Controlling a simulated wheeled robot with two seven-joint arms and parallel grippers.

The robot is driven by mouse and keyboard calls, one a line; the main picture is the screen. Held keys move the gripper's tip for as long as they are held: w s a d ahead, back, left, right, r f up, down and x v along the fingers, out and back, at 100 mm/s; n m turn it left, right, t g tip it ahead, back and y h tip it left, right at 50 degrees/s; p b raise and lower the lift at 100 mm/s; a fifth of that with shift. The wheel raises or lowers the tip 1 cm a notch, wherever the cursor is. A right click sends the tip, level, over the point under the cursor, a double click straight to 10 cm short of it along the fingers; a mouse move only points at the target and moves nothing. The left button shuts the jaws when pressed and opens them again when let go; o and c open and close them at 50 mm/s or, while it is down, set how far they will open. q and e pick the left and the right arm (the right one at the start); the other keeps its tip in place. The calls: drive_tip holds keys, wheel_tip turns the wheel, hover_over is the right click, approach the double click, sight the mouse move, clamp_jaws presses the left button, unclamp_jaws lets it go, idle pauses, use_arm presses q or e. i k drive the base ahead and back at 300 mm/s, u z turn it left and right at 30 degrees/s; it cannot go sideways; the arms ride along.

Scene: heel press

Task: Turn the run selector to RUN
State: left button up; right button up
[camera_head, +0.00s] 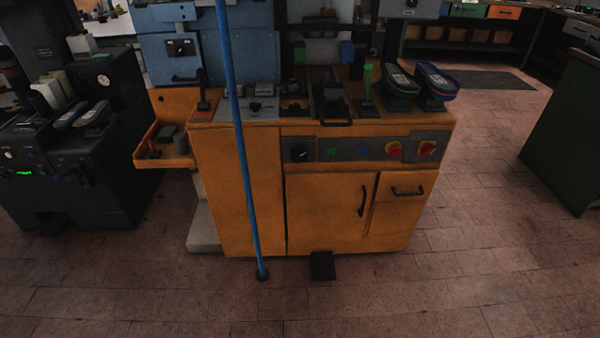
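An orange machine cabinet (236,185) stands in the middle of the view. A grey control panel (350,149) runs across its upper front. At the panel's left end is a round black knob (299,154) with a light mark, which looks like the run selector. Its lettering is too small to read, so I cannot tell which position it points to. Another dark knob (180,48) sits on the blue housing at upper left. Neither of my grippers is in view.
A blue pole (243,150) stands before the cabinet, left of the knob. A black pedal (322,266) is on the floor.

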sight(298, 154)
drive_tip(key=u, duration=0.8)
drive_tip(key=i, duration=1.1)
drive_tip(key=z, duration=0.4)
